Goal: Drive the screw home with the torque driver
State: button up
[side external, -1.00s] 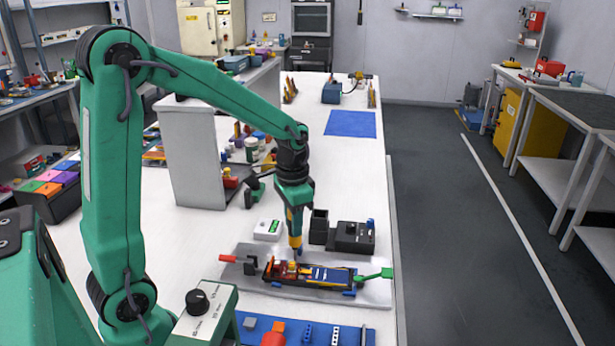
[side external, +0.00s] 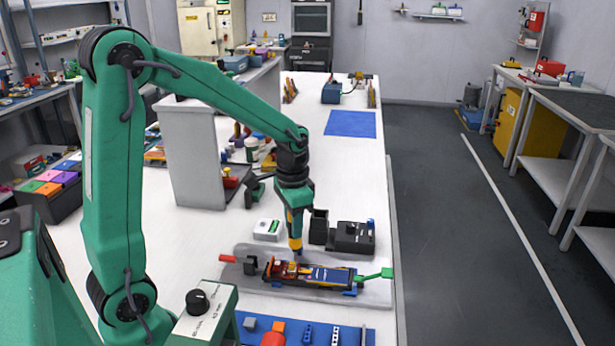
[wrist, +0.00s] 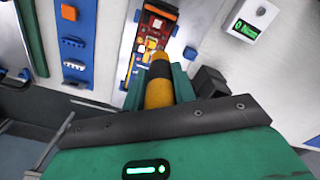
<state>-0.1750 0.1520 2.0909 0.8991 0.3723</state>
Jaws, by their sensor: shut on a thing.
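My gripper (side external: 294,208) points down over the workpiece and is shut on the torque driver (side external: 295,229), a yellow and black tool held upright. In the wrist view my gripper (wrist: 158,90) has the driver's yellow and black body (wrist: 158,92) between its green fingers. The driver's lower end is at the left part of the assembly (side external: 330,275), which has orange-red blocks on the left and a blue panel on the right. The assembly also shows in the wrist view (wrist: 155,28). The screw is too small or hidden to make out, so contact with it cannot be told.
The assembly lies on a grey plate (side external: 376,293) with a red-handled clamp (side external: 228,258) and a green lever (side external: 375,273). A white display box (side external: 268,229) and black boxes (side external: 353,237) stand behind. A blue mat (side external: 255,340) with parts lies in front.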

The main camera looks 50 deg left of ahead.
jog(key=shift+f, duration=0.65)
dwell(2.4)
jog(key=shift+r, duration=0.2)
dwell(0.4)
jog(key=shift+r, duration=3.4)
